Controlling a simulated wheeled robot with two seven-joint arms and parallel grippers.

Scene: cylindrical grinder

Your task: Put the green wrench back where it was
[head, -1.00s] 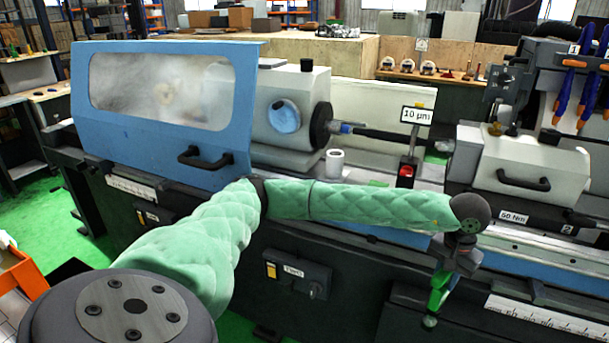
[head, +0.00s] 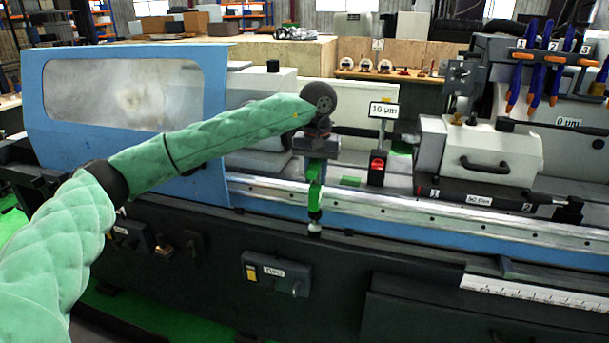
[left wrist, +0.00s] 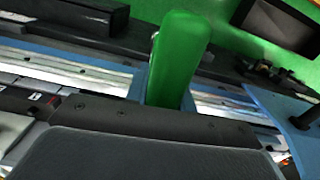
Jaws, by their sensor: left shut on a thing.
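My left gripper (head: 315,158) is shut on the green wrench (head: 314,195), which hangs upright below it. The wrench's metal lower end (head: 314,228) shows in front of the blue front edge of the grinder bed. I cannot tell how far it is from the bed. In the left wrist view the wrench's thick green part (left wrist: 180,58) stands out beyond the dark gripper body, with the bed's bright rail behind it. The part inside the jaws is hidden. My right gripper is not in view.
A gauge stand with a 10 µm sign (head: 383,110) stands on the bed right of my gripper. A small green piece (head: 350,181) lies beside it. The blue guard (head: 125,130) is at left, the tailstock (head: 480,150) at right. Blue-handled tools (head: 540,75) hang at upper right.

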